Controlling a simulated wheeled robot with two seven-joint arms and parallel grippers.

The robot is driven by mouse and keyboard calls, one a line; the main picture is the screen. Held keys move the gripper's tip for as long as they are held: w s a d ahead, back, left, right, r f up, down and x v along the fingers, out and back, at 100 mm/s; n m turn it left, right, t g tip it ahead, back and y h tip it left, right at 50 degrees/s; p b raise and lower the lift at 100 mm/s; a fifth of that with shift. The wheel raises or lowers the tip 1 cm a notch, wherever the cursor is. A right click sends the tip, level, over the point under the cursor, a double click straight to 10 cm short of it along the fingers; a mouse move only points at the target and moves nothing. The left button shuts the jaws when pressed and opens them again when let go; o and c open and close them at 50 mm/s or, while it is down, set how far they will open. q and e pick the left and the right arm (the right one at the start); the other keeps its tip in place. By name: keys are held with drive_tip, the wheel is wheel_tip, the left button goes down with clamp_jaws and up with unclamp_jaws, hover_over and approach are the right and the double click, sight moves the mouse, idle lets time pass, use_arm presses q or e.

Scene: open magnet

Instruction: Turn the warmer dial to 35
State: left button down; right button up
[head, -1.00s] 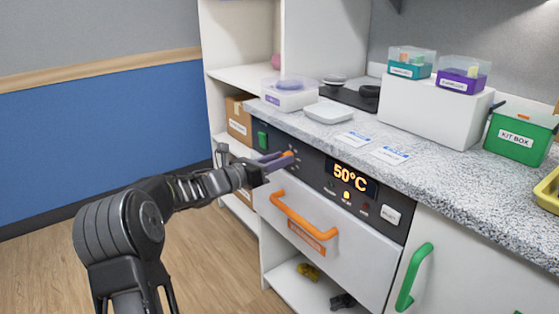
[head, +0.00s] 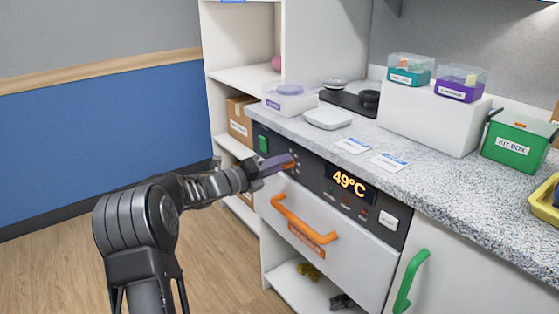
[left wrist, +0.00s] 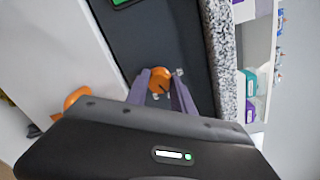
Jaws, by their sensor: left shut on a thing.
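The warmer's dark control panel (head: 312,180) is set in the front below the counter. Its display (head: 350,184) reads 49°C. The orange dial (left wrist: 159,80) shows between my fingers in the left wrist view; in the head view it is mostly hidden by my fingers. My left gripper (head: 285,161) reaches the panel from the left and is shut on the dial. It also shows in the left wrist view (left wrist: 160,87), with a finger on each side of the dial. My right gripper is not in view.
Below the panel is a drawer with an orange handle (head: 303,218). A green handle (head: 411,281) is on the door at right. A green switch (head: 263,142) sits left of the dial. The counter (head: 440,185) holds cards, a white dish (head: 328,118) and a green kit box (head: 517,140).

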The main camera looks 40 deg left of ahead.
use_arm(q)
drive_tip(key=shift+a+f+n+h+p, duration=0.1)
drive_tip(key=shift+f+n+h+p, duration=0.1)
drive_tip(key=shift+n+p, duration=2.4)
drive_tip(key=shift+f+n+h+p, duration=0.15)
drive_tip(key=shift+n+p, duration=1.15)
drive_tip(key=shift+n, duration=2.6)
drive_tip(key=c, duration=1.1)
unclamp_jaws()
drive_tip(key=shift+r, duration=0.1)
drive_tip(key=shift+s, duration=0.1)
